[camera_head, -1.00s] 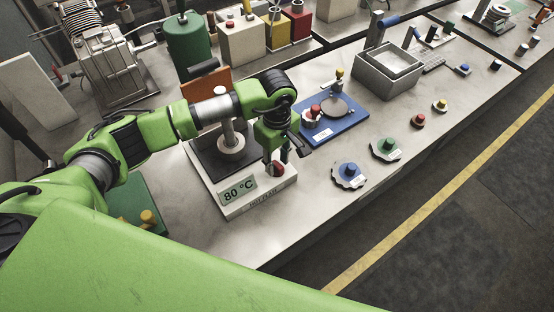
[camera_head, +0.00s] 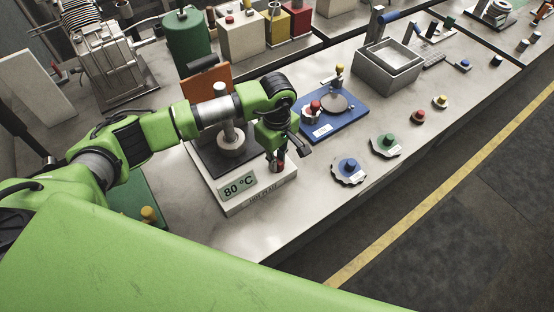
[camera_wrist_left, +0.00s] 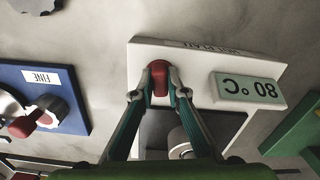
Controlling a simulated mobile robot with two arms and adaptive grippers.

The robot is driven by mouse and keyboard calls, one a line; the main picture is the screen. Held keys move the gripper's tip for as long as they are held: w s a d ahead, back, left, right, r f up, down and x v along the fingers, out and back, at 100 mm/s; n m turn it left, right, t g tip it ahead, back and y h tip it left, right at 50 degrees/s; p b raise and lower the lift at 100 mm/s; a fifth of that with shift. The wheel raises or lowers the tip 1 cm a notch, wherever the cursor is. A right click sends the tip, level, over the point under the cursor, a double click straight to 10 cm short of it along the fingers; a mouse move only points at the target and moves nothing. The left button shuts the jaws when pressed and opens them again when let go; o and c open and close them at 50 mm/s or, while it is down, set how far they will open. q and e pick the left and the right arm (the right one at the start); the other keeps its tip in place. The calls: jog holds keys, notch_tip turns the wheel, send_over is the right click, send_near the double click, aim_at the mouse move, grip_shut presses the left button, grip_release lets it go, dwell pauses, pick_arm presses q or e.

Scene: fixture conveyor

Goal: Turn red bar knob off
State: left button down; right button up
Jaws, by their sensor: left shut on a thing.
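The red bar knob (camera_wrist_left: 159,80) is on the front panel of the white hot plate (camera_wrist_left: 150,53), beside a display (camera_wrist_left: 248,91) that reads 80 °C. In the left wrist view the knob sits between the fingertips of my left gripper (camera_wrist_left: 155,92), which is shut on it. In the head view my left gripper (camera_head: 278,160) comes down on the knob (camera_head: 279,167) from above and partly covers it. The hot plate (camera_head: 232,208) stands near the bench's front edge. My right gripper is not in view.
A blue board (camera_head: 336,126) marked FINE, with a red-topped knob (camera_head: 315,106), is right of the hot plate. Blue (camera_head: 349,166) and green (camera_head: 387,141) dials sit farther right. A grey bin (camera_head: 365,72) stands behind.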

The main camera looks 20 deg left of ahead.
pick_arm(q)
jog(key=n+b, duration=0.4)
jog(key=shift+f, duration=0.2)
jog(key=n+b, duration=0.3)
jog(key=shift+n+b, duration=0.3)
jog(key=shift+n, duration=0.1)
jog(key=n+b, duration=0.3)
jog(key=n, duration=0.1)
jog(key=shift+r, duration=0.1)
jog(key=shift+r+n+b, duration=0.15)
jog(key=shift+n+b, duration=1)
jog(key=shift+n, duration=0.85)
jog(key=c, duration=2)
grip_release()
